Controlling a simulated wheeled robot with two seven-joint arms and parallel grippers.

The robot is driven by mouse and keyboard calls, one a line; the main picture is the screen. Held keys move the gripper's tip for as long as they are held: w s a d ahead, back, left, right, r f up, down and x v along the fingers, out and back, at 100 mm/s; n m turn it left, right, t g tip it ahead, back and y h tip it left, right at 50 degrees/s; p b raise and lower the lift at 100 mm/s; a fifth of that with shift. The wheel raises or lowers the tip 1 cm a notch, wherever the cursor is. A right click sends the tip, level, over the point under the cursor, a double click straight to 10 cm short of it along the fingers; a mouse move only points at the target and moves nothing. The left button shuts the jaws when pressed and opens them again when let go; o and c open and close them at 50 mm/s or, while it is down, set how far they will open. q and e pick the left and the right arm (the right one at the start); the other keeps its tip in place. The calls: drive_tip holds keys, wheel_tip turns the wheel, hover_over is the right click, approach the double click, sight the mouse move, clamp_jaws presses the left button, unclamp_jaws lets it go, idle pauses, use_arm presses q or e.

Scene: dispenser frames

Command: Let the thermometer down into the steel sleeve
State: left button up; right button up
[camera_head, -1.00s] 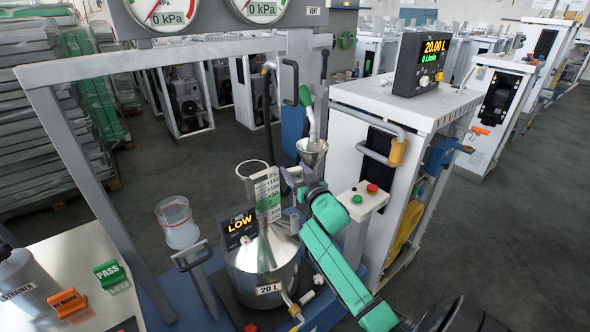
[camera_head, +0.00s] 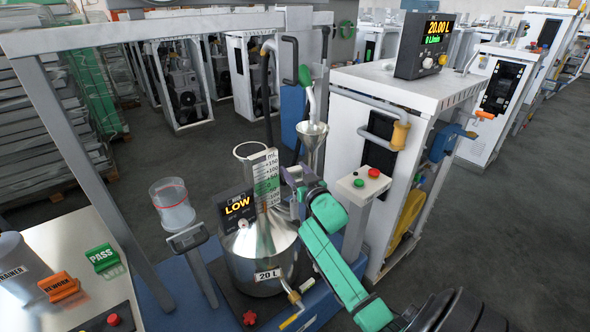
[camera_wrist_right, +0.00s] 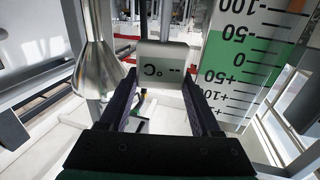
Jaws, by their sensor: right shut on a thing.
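My right gripper (camera_head: 291,178) is beside the graduated scale (camera_head: 266,178) on the neck of the steel 20 L vessel (camera_head: 262,252). In the right wrist view, its dark fingers (camera_wrist_right: 160,80) are shut on the thermometer's pale head (camera_wrist_right: 163,58), which has a °C display. My left gripper is not in view.
A steel funnel (camera_head: 312,130) stands close beside the gripper, and in the wrist view (camera_wrist_right: 97,70) too. A LOW display (camera_head: 238,207) is on the vessel's near left. A button box (camera_head: 362,184) and white cabinet (camera_head: 385,88) are to the right.

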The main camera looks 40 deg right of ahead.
drive_tip(key=shift+f+b, duration=1.6)
drive_tip(key=shift+f, duration=1)
drive_tip(key=o, duration=1.4)
drive_tip(key=shift+o, duration=0.2)
drive_tip(key=shift+d, duration=0.15)
drive_tip(key=shift+s+f, duration=0.1)
drive_tip(key=shift+f, duration=0.05)
